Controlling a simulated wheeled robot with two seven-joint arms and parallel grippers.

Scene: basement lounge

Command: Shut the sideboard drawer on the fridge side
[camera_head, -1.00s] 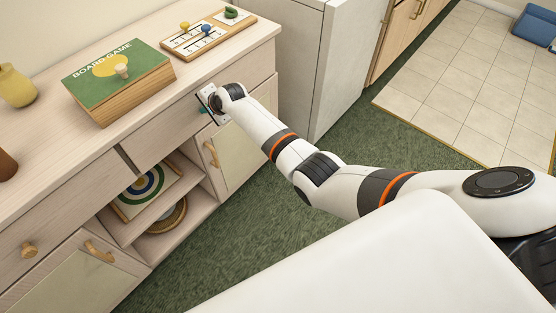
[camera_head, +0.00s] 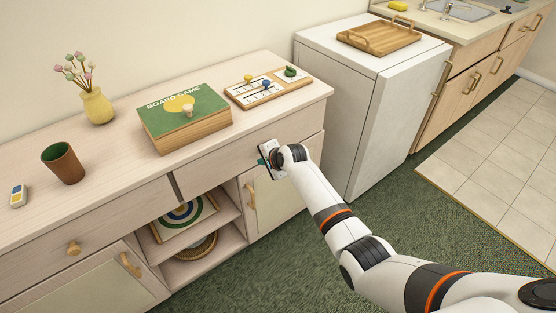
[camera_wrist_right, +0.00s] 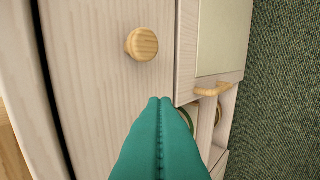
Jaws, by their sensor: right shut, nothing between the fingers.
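The sideboard (camera_head: 130,150) stands along the wall. Its fridge-side drawer (camera_head: 222,162) has a pale wooden front, which also fills much of the right wrist view (camera_wrist_right: 95,85), with a round wooden knob (camera_wrist_right: 142,44). A dark gap runs along one edge of that front. The drawer looks shut or nearly so; I cannot tell exactly. My right gripper (camera_head: 263,161) is at the right part of the drawer front and hides the knob in the head view. Its teal fingers (camera_wrist_right: 160,101) are shut and empty, tips beside the knob, at or very near the front. My left gripper is not in view.
A white fridge (camera_head: 375,100) stands right of the sideboard, with a wooden tray (camera_head: 380,47) on it. On the sideboard are a board game box (camera_head: 190,135), a puzzle board (camera_head: 240,97), a vase (camera_head: 97,107) and a brown cup (camera_head: 68,170). Green carpet (camera_head: 290,250) lies in front.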

